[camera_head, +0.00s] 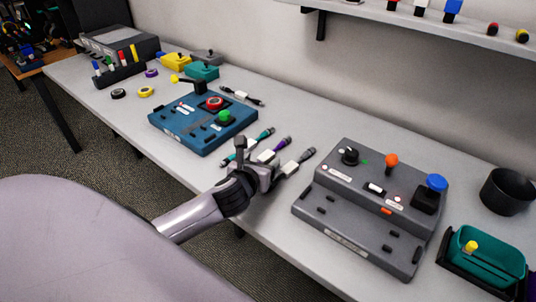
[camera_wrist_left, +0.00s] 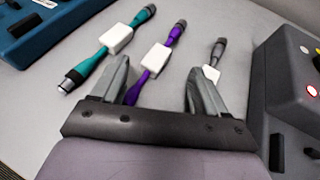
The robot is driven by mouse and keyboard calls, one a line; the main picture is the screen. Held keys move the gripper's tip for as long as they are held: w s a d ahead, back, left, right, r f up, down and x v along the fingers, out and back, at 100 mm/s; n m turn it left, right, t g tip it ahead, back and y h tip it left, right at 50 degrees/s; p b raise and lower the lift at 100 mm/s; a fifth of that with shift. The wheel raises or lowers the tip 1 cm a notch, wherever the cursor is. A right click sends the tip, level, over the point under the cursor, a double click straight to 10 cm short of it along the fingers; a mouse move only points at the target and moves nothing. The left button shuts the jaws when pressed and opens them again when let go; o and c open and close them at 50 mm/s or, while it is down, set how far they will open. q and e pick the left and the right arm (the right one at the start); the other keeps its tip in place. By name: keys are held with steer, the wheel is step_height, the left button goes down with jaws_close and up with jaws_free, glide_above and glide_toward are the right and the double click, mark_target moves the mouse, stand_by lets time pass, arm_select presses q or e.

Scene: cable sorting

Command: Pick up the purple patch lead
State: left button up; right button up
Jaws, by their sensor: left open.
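The purple patch lead (camera_wrist_left: 175,34) lies on the grey table with a white label block at its middle. In the left wrist view it runs between the open fingers of my left gripper (camera_wrist_left: 165,85), nearer the left finger, its near end by that finger. In the head view the purple lead (camera_head: 284,142) shows just beyond my left gripper (camera_head: 258,160), which partly hides it. A teal lead (camera_wrist_left: 92,65) lies to its left and a grey lead (camera_wrist_left: 217,50) to its right, each with a white block. I cannot tell if a finger touches a lead. My right gripper is not in view.
A blue control box (camera_head: 185,137) stands to the left of the leads and a grey control box (camera_head: 325,215) to the right. A black lead (camera_head: 242,96) lies behind the blue box. A black cup (camera_head: 507,192) and teal bin (camera_head: 480,240) stand at the right. Table behind the leads is clear.

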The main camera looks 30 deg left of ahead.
mark_target(267, 154)
arm_select(q)
steer(key=shift+x, duration=2.75)
steer(key=c, duration=1.1)
